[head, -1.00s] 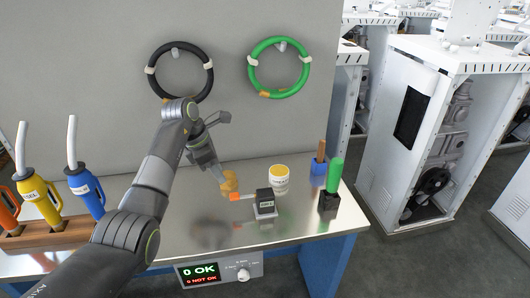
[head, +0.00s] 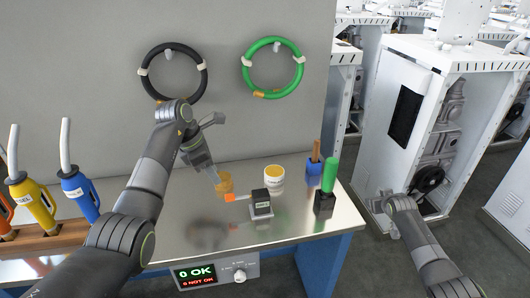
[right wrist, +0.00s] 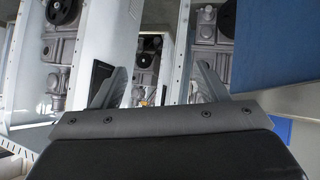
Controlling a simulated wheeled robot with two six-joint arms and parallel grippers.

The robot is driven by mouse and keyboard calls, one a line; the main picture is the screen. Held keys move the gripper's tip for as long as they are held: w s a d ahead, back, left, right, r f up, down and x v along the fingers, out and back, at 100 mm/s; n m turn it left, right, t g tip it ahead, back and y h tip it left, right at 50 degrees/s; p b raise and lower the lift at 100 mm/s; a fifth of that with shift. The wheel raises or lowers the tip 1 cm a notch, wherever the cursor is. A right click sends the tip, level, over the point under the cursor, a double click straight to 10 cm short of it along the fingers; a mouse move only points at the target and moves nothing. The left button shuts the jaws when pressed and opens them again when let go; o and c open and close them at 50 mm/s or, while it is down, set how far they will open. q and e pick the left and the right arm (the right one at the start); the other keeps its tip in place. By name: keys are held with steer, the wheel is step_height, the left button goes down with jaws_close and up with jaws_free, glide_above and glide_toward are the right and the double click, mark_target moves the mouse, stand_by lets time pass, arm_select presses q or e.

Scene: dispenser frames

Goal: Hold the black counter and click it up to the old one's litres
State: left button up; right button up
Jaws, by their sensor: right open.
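The black counter (head: 261,204), a small dark box with a pale display face, stands on the steel bench. An orange-tipped lever (head: 230,198) sticks out to its left. Its reading is too small to make out. My left gripper (head: 216,176) points down behind and left of the counter, apart from it, beside an amber cup-like thing (head: 225,184). Whether its fingers touch that thing or are closed is unclear. My right gripper is off the bench at the right; in the right wrist view its two fingers (right wrist: 157,85) are spread with nothing between them.
A white and yellow tub (head: 274,177) stands behind the counter. A green-handled tool in a black block (head: 325,204) and a blue block (head: 314,170) stand to the right. Coloured nozzles (head: 76,190) stand at left. A display (head: 195,273) reads 0 OK, 0 NOT OK. White cabinets are beyond.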

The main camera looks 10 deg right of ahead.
steer(key=w+a+r+n, duration=0.1)
steer(key=w+a+r, duration=0.1)
steer(key=w+r, duration=0.35)
steer(key=w+a+r+n+y, duration=0.1)
steer(key=w+a+r, duration=0.1)
steer(key=r, duration=0.6)
steer(key=w+a+r+n, duration=0.1)
steer(key=w+a+r, duration=0.15)
steer(key=r, duration=0.45)
step_height(320, 180, up, 3)
steer(key=n+g+y, duration=0.2)
steer(key=n+g, duration=0.8)
steer(key=n, duration=0.6)
glide_above(265, 193)
step_height(265, 193, down, 17)
steer(key=shift+w+r, duration=0.1)
steer(key=shift+r, duration=0.05)
steer(key=c, duration=1.3)
